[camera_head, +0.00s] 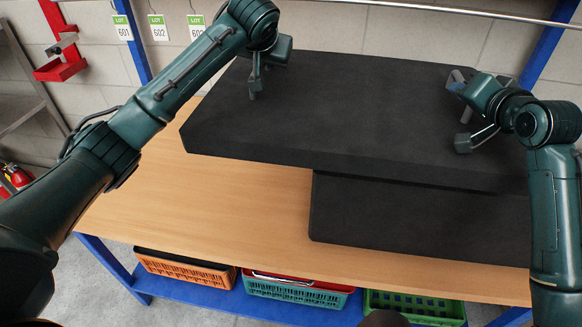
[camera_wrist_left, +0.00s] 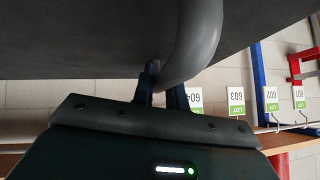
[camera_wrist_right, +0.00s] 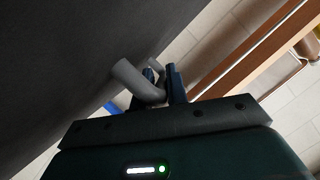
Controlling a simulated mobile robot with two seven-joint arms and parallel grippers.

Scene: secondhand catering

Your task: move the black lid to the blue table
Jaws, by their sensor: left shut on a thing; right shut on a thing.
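The black lid (camera_head: 330,115) is a large flat dark slab over the back of the blue table, whose wooden top (camera_head: 200,205) shows at the left. My left gripper (camera_head: 262,68) is shut on a grey handle at the lid's far left; this curved handle (camera_wrist_left: 197,45) shows between the fingers in the left wrist view. My right gripper (camera_head: 466,112) is shut on the grey handle at the lid's right; that handle (camera_wrist_right: 135,80) also shows in the right wrist view. The lid's underside and any gap beneath it are hidden.
Orange (camera_head: 185,268), teal (camera_head: 295,290) and green (camera_head: 415,305) crates stand on the blue lower shelf. The left part of the tabletop is clear. A metal rail (camera_head: 450,12) runs behind.

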